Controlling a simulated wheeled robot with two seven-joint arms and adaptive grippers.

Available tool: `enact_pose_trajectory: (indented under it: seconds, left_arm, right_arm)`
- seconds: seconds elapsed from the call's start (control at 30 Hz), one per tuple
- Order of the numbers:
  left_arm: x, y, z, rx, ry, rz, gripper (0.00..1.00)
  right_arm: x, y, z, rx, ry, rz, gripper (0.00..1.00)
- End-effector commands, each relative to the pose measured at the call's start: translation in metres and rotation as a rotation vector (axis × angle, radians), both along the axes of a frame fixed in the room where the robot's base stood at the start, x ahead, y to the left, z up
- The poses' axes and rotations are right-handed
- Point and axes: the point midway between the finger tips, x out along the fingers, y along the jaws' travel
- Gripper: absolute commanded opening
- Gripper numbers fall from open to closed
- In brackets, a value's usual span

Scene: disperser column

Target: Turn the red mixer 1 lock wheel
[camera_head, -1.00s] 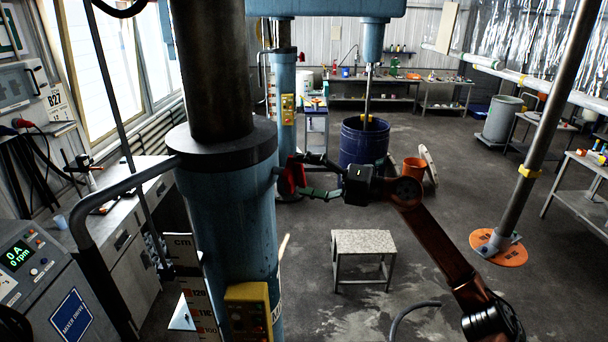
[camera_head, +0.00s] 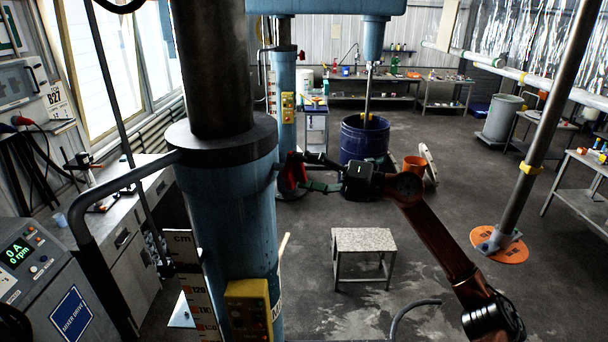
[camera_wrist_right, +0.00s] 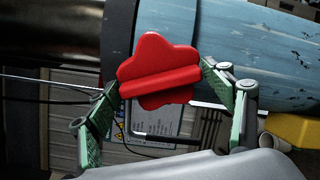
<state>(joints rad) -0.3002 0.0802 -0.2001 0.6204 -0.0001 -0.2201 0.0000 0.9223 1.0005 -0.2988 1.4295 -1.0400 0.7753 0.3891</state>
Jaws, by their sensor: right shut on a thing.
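The red lock wheel (camera_head: 292,172) sits on the right side of the near blue mixer column (camera_head: 232,220), just below its dark collar. In the right wrist view the wheel (camera_wrist_right: 160,72) is a lobed red knob with a raised bar across its middle. My right gripper (camera_head: 298,173) reaches it from the right. Its green fingers lie on opposite sides of the wheel in the right wrist view (camera_wrist_right: 155,95), shut on its rim. The wheel's shaft is hidden behind it. My left gripper is not in view.
A yellow control box (camera_head: 248,308) is on the column's lower front. A small stool (camera_head: 363,242) stands on the floor below my right arm.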

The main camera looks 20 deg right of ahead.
Motion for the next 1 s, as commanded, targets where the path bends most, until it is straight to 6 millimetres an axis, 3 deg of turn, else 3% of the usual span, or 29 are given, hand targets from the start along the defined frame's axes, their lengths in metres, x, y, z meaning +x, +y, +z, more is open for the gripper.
enact_pose_trajectory:
  seconds: [0.5, 1.0]
  left_arm:
    - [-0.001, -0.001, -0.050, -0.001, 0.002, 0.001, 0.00]
    - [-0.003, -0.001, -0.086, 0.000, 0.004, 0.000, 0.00]
  right_arm:
    - [0.001, -0.001, -0.003, -0.257, -0.357, -0.003, 0.50]
    - [0.001, -0.001, -0.002, -0.537, -0.741, -0.002, 0.50]
